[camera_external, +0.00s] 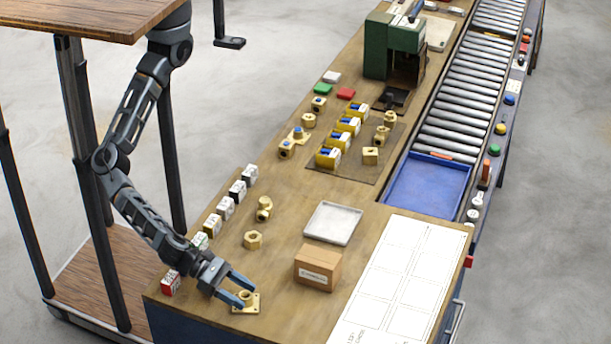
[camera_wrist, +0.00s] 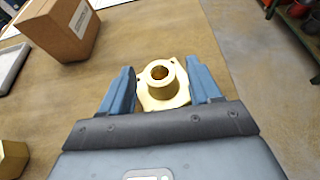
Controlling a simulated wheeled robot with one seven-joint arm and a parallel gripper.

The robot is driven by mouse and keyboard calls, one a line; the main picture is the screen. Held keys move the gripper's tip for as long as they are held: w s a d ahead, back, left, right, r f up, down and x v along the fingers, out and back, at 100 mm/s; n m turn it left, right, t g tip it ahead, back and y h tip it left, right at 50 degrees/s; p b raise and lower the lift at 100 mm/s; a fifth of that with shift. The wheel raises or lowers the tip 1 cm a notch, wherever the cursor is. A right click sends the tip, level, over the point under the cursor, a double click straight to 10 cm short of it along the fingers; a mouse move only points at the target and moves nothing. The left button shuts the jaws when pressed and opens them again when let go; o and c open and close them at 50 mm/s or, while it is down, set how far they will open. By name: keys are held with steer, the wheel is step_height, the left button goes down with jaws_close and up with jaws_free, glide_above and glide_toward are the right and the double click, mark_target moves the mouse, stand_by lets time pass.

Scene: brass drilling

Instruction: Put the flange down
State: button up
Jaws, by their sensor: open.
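The brass flange (camera_external: 247,303) rests on the wooden bench near its front left corner. It has a flat plate with a round raised collar. In the wrist view the flange (camera_wrist: 163,84) sits upright between the two blue fingers. My gripper (camera_external: 240,287) is open, with one finger on each side of the flange. In the wrist view, gaps show between the fingers of my gripper (camera_wrist: 161,90) and the collar.
A cardboard box (camera_external: 317,268) stands right of the flange, with a grey tray (camera_external: 333,223) behind it. A brass hex nut (camera_external: 253,240) lies behind the gripper. A red-and-white block (camera_external: 171,283) stands to the left. The bench's front edge is close.

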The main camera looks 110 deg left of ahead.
steer(key=b+v, duration=0.1)
steer(key=v, duration=1.1)
